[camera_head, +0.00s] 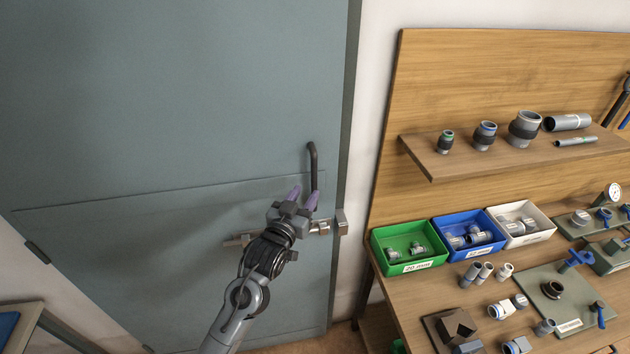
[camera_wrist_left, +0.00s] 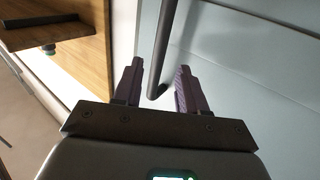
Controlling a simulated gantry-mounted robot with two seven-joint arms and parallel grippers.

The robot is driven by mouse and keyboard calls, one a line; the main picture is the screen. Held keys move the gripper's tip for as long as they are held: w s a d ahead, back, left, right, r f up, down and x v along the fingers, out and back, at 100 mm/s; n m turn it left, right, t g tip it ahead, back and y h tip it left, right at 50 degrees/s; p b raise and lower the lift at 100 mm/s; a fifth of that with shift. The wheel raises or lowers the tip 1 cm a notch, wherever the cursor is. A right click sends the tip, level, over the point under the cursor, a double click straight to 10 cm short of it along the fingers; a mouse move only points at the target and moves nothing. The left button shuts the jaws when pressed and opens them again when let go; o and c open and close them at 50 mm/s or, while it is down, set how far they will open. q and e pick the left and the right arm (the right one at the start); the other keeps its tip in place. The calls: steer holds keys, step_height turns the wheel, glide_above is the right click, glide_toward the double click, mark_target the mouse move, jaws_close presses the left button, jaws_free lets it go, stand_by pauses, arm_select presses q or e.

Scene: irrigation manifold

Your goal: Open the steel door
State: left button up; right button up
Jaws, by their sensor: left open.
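The steel door (camera_head: 150,100) is a large blue-grey panel filling the left of the head view, and it looks shut against its frame. A dark upright bar handle (camera_head: 313,160) is near its right edge. A silver slide bolt (camera_head: 320,227) sits below the handle, partly hidden by my gripper. My left gripper (camera_head: 304,196) is open at the handle's lower end. In the left wrist view, the handle (camera_wrist_left: 163,50) shows between the two spread fingers (camera_wrist_left: 158,68), with visible gaps on both sides. My right gripper is out of view.
A wooden workbench (camera_head: 470,300) right of the door carries a green bin (camera_head: 408,247), a blue bin (camera_head: 468,237), a white bin (camera_head: 520,225) and several pipe fittings. A wooden shelf (camera_head: 510,150) is above. A table edge (camera_head: 20,330) shows lower left.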

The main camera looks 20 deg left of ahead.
mark_target(313, 183)
arm_select(q)
steer(key=shift+w+d+p, duration=0.15)
steer(key=shift+w+p, duration=0.25)
steer(key=shift+w, duration=2.95)
jaws_close()
